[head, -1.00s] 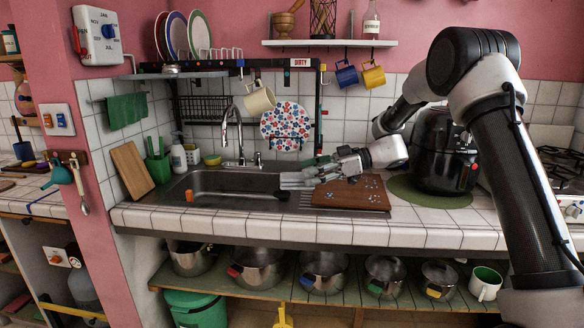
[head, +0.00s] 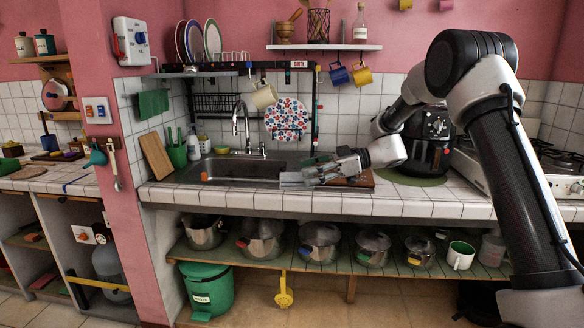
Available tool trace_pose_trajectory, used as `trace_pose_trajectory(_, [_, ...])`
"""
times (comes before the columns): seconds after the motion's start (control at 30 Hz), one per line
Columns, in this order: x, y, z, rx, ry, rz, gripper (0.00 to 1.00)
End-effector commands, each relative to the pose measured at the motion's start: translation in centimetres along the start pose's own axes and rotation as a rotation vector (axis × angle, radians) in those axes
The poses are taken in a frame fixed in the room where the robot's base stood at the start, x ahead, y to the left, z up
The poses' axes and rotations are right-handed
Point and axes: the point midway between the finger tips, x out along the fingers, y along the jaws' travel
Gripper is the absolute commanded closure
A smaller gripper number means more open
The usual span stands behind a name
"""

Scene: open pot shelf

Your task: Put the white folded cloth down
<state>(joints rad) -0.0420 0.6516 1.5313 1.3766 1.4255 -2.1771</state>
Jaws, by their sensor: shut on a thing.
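My gripper (head: 322,172) reaches in from the right in the head view, at the height of the counter. It is shut on the white folded cloth (head: 291,180), a small pale grey-white piece at its fingertips. The cloth appears in front of the sink's right front edge; I cannot tell how far it is from the counter. The fingers hide part of the cloth.
The tiled counter (head: 240,200) holds the sink (head: 225,168), a wooden board (head: 362,180) partly behind my gripper, and a black cooker (head: 428,150). Below, a green shelf (head: 345,268) carries several pots. A green bin (head: 206,290) stands on the floor.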

Motion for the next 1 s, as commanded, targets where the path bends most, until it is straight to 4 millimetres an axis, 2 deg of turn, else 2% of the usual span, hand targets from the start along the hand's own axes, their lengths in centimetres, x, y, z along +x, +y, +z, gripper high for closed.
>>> trace_pose_trajectory(0.13, [0.6,-0.7,1.9,0.013,-0.001,0.019,0.86])
trace_pose_trajectory(0.23, [0.2,-0.9,3.3,0.020,-0.002,0.044,0.86])
trace_pose_trajectory(0.53, [-2.9,-1.5,9.0,0.052,-0.002,0.170,0.86])
trace_pose_trajectory(0.67, [-5.4,-2.0,12.4,0.076,-0.003,0.254,0.86])
trace_pose_trajectory(0.9, [-12.5,-4.5,20.4,0.134,-0.004,0.488,0.86])
trace_pose_trajectory(1.0, [-15.0,-5.5,22.6,0.149,-0.005,0.560,0.86])
